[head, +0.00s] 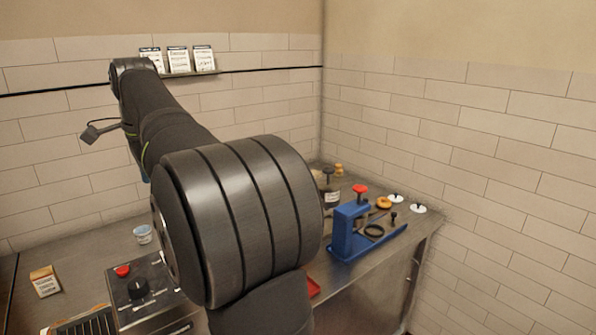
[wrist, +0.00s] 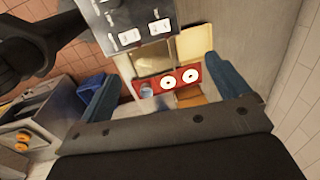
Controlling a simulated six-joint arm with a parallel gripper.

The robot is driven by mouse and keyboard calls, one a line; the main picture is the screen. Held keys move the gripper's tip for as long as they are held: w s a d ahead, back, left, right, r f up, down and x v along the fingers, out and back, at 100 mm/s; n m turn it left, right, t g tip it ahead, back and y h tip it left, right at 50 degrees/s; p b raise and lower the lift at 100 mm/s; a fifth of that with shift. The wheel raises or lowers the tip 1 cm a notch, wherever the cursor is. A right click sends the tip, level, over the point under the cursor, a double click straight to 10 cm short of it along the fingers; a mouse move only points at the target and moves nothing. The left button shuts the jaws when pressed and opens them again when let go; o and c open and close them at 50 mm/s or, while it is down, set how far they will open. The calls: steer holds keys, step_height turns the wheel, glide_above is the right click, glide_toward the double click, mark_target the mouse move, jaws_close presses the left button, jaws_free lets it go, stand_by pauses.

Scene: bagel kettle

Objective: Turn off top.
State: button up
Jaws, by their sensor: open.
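In the wrist view, my gripper (wrist: 158,70) is open, its two blue fingers wide apart with nothing between them. Beyond the fingertips, at the top, is a grey metal panel (wrist: 112,20) with a white switch plate (wrist: 130,37) and another white switch plate (wrist: 159,27) beside it. The gripper is apart from both plates, and their settings are too small to read. In the head view, my arm hides most of the gripper. A metal box with a black knob (head: 138,288) and a red button (head: 122,270) stands at the lower left; the knob's setting cannot be told.
A blue press-like fixture (head: 347,233) with a red top stands on the right of the metal counter (head: 385,262). A small tub (head: 143,234) and a carton (head: 45,281) are at left. A red strip with white discs (wrist: 167,82) lies below the panel in the wrist view.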

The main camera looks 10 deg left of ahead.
steer(key=c, duration=1.4)
steer(key=shift+f+n, duration=0.1)
steer(key=shift+n, duration=0.5)
steer(key=c, duration=0.4)
steer(key=shift+s+f+n, duration=0.1)
steer(key=shift+f+n, duration=0.05)
steer(key=shift+n, duration=0.45)
jaws_close()
steer(key=f+n, duration=0.1)
steer(key=n, duration=0.4)
steer(key=f+n+t+y, duration=0.1)
steer(key=n, duration=0.9)
steer(key=shift+s+d+f+n+t+y, duration=0.3)
steer(key=shift+s+d+f, duration=0.05)
steer(key=shift+s+f, duration=0.05)
